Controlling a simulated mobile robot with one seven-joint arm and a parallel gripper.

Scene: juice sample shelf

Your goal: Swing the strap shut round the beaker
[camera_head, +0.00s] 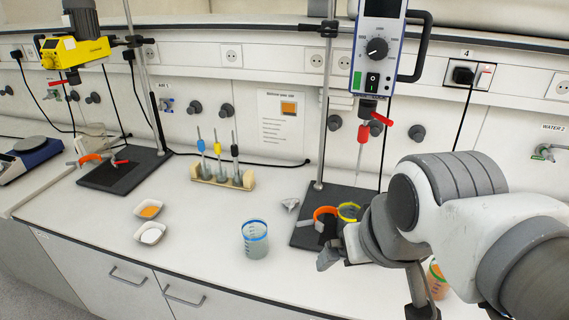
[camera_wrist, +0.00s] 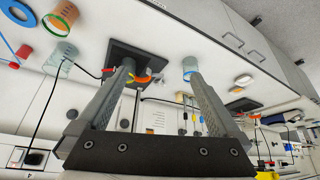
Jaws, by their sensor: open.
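The orange strap (camera_head: 325,214) stands on the dark stand base (camera_head: 304,238), curved and open in outline, left of a yellow-rimmed beaker (camera_head: 348,212). My arm hides much of that beaker, so I cannot tell whether the strap touches it. In the wrist view the strap (camera_wrist: 142,79) shows between my fingers, with a red clamp part (camera_wrist: 107,71) beside the left finger. My gripper (camera_head: 328,257) is in front of the stand base, low and close to the strap. In the wrist view my gripper (camera_wrist: 160,78) is open with nothing between its fingertips.
A blue-rimmed beaker (camera_head: 256,240) stands left of the stand base. A pipette rack (camera_head: 222,178) and two dishes (camera_head: 149,209) are farther left. A mixer (camera_head: 378,50) hangs above. Bench room between dishes and rack is clear.

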